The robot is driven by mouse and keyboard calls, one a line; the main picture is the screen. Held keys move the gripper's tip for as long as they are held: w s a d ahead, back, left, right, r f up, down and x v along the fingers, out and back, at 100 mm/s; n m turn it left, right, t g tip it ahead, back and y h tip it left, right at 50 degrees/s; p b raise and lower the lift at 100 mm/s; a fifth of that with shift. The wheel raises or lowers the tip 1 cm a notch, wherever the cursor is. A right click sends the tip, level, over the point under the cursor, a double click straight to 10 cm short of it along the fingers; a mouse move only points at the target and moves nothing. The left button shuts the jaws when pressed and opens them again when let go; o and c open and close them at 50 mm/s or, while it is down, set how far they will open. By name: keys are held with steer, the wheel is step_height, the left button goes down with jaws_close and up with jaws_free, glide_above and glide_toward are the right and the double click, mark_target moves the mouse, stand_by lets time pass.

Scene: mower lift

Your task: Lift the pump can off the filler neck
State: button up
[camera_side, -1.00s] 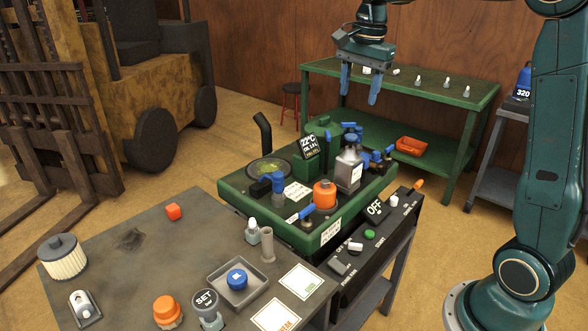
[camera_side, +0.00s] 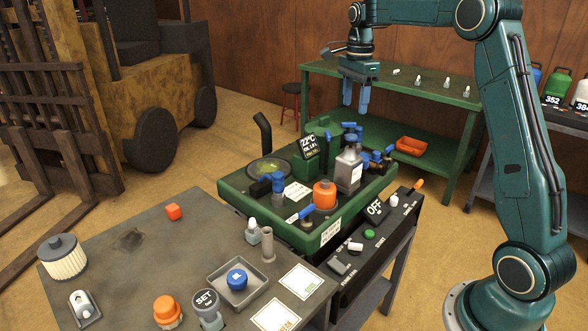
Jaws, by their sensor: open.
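A grey can with a blue top (camera_side: 348,168), which looks like the pump can, stands upright on the green machine deck (camera_side: 232,196). The filler neck cannot be made out; the can's lower end may hide it. My gripper (camera_side: 355,107) is open and empty, with its blue fingers pointing down. In the picture it is above the can's blue top, with a gap between them. I cannot tell whether it is directly over the can.
Blue-handled fittings (camera_side: 379,161) crowd the can's right side, and a green display block (camera_side: 306,160) stands to its left. An orange cap (camera_side: 324,194) is in front. A green bench (camera_side: 438,92) with small parts stands behind. The air above the deck is clear.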

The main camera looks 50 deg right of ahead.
mark_target(351, 135)
steer(key=shift+f, duration=3.55)
steer(key=shift+f, duration=0.1)
steer(key=shift+f, duration=2.5)
jaws_close()
